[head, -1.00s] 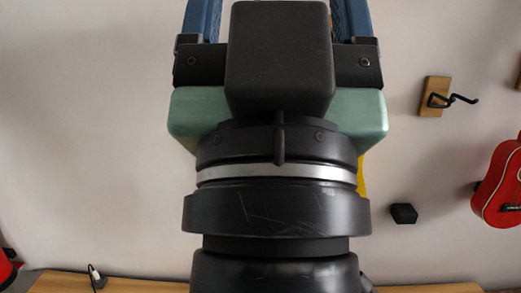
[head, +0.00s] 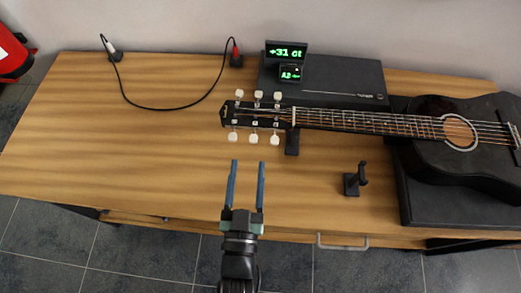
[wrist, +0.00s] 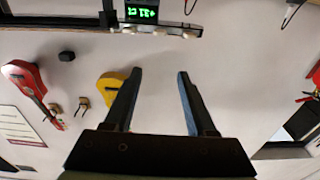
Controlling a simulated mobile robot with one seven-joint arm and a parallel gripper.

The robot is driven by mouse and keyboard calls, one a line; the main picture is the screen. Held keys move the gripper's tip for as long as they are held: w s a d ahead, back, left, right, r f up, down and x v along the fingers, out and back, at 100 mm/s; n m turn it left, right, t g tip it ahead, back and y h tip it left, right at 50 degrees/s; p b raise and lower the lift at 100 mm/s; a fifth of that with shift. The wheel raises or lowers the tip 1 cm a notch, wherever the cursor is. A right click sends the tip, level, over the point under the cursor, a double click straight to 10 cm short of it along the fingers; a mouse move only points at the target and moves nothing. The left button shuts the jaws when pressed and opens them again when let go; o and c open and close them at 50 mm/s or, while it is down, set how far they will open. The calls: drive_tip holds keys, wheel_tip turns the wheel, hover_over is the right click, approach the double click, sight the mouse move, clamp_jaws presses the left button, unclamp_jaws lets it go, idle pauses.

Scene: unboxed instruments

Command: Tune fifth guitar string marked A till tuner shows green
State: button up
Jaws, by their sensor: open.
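A black guitar (head: 435,160) lies on the table, its headstock (head: 245,116) pointing left. White tuning pegs line both sides, a far row (head: 258,94) and a near row (head: 254,138); I cannot tell which peg is for A. The tuner display (head: 286,51) reads +31 ct in green, and a small screen (head: 290,73) below it shows A2 with an arrow. The tuner display also shows at the top of the wrist view (wrist: 141,14). My gripper (head: 248,164) is open and empty, its blue fingers toward the near pegs, apart from them in the picture.
A black stand (head: 292,142) is under the guitar's neck, and another holder (head: 354,182) stands to the right. A black cable (head: 160,108) lies at the back left. The left half of the wooden table (head: 90,150) is mostly clear. A drawer handle (head: 342,246) is at the front.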

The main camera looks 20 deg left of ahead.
sight(253, 141)
drive_tip(key=s+d+f, duration=0.1)
drive_tip(key=s+f, duration=0.2)
drive_tip(key=f, duration=0.1)
drive_tip(key=shift+h, duration=0.3)
drive_tip(key=p+x, duration=0.1)
drive_tip(key=x, duration=1.1)
drive_tip(key=shift+w+a+f, duration=0.1)
drive_tip(key=shift+w+a, duration=0.05)
drive_tip(key=shift+w, duration=0.15)
clamp_jaws()
